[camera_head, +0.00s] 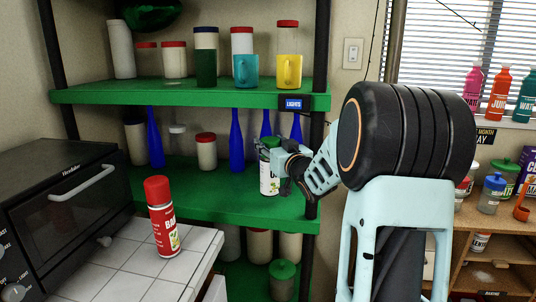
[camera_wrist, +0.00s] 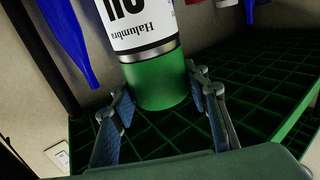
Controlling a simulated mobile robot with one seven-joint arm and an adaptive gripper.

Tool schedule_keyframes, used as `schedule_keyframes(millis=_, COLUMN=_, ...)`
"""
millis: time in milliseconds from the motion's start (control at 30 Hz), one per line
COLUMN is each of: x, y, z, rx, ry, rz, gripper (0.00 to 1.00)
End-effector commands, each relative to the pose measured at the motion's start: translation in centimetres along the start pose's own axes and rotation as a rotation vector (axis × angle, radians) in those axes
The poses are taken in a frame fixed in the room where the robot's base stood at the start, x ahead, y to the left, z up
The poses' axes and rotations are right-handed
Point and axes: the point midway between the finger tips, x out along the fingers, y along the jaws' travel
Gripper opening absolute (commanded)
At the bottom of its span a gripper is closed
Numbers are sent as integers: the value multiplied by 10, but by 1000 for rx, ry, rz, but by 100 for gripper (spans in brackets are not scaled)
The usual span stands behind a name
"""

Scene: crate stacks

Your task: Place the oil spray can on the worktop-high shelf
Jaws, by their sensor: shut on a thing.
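The oil spray can (camera_head: 268,181), white with a green top, is upright at the right end of the middle green shelf (camera_head: 230,208). Its base appears at the shelf surface; I cannot tell whether it touches. My gripper (camera_head: 272,157) reaches in from the right and is shut on the can's upper part. In the wrist view the picture is upside down: the can's white label (camera_wrist: 145,25) and green cap (camera_wrist: 160,85) show between the fingers of my gripper (camera_wrist: 160,88). The green lattice there (camera_wrist: 260,90) looks like the underside of the shelf above.
The upper shelf (camera_head: 190,95) holds jars and mugs. A red spray can (camera_head: 162,220) stands on the tiled counter beside a black oven (camera_head: 65,200). The middle shelf's front strip is clear.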

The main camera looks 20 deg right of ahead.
Motion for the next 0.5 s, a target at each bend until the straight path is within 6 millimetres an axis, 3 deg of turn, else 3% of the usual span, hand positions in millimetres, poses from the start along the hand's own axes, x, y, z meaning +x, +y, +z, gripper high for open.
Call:
schedule_keyframes(millis=67, x=8, y=-1, z=3, rx=2, ry=0, rz=-2, gripper=0)
schedule_keyframes(millis=233, x=6, y=0, z=32, rx=2, ry=-2, rz=-1, gripper=0)
schedule_keyframes(millis=500, x=5, y=0, z=34, rx=-1, ry=2, rz=-1, gripper=0)
